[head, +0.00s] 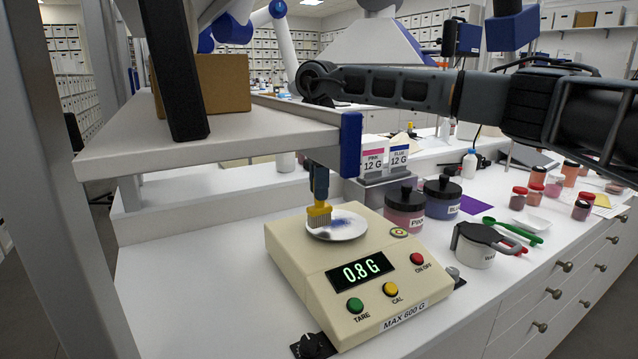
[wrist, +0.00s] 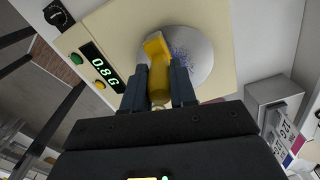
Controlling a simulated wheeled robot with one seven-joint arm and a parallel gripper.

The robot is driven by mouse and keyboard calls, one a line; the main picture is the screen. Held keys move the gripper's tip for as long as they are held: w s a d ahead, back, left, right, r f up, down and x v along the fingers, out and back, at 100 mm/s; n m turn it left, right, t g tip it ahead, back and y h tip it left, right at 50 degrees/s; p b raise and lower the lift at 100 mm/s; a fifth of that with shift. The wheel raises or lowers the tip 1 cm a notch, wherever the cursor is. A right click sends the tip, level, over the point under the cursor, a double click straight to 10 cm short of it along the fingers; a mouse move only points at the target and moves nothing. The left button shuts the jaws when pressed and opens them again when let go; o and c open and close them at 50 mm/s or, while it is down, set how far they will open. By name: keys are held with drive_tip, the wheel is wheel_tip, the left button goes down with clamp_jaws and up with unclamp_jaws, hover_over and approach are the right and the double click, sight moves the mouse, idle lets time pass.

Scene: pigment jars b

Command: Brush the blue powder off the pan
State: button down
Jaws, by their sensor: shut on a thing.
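My gripper (wrist: 159,88) is shut on the yellow handle of a brush (wrist: 157,62), and the brush also shows in the head view (head: 319,217). The brush hangs upright, bristles down, at the left part of the round, pale pan (head: 350,234). I cannot tell whether the bristles touch the pan. Blue powder (head: 340,222) lies smeared on the pan beside the brush; it also shows in the wrist view (wrist: 180,52). The pan sits on a cream scale (head: 300,262) whose display (head: 361,270) reads 0.8 G. Part of the pan is hidden by the brush and gripper.
A pink jar (head: 404,212) and a blue jar (head: 442,200) stand right behind the scale. A lidded white pot (head: 474,254) and a green scoop (head: 524,238) lie to the right. A shelf (head: 230,135) overhangs at left. The counter left of the scale is clear.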

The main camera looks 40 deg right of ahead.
drive_tip(key=shift+f+b, duration=0.35)
drive_tip(key=shift+f, duration=0.3)
drive_tip(key=shift+s+d+p, duration=0.2)
drive_tip(key=shift+s+d, duration=0.25)
drive_tip(key=shift+d, duration=1.15)
drive_tip(key=shift+s+d+p, duration=0.15)
drive_tip(key=shift+s+d, duration=0.35)
drive_tip(key=shift+d, duration=1.15)
drive_tip(key=shift+s+d+p, duration=0.2)
drive_tip(key=shift+s+d, duration=0.25)
drive_tip(key=shift+d, duration=1.15)
drive_tip(key=shift+w+a+r, duration=0.1)
drive_tip(key=shift+w+a, duration=0.4)
drive_tip(key=shift+a, duration=1.1)
drive_tip(key=shift+w+a+f, duration=0.1)
drive_tip(key=shift+w+a, duration=0.35)
drive_tip(key=shift+a, duration=1.2)
drive_tip(key=shift+w+a+r, duration=0.1)
drive_tip(key=shift+w+a, duration=0.4)
drive_tip(key=shift+a, duration=1.1)
drive_tip(key=shift+w+d+p, duration=0.2)
drive_tip(key=shift+w+p, duration=0.1)
drive_tip(key=shift+w, duration=0.4)
drive_tip(key=shift+s+d, duration=0.25)
drive_tip(key=shift+d, duration=0.6)
drive_tip(key=shift+s+d, duration=0.25)
drive_tip(key=shift+d, duration=0.6)
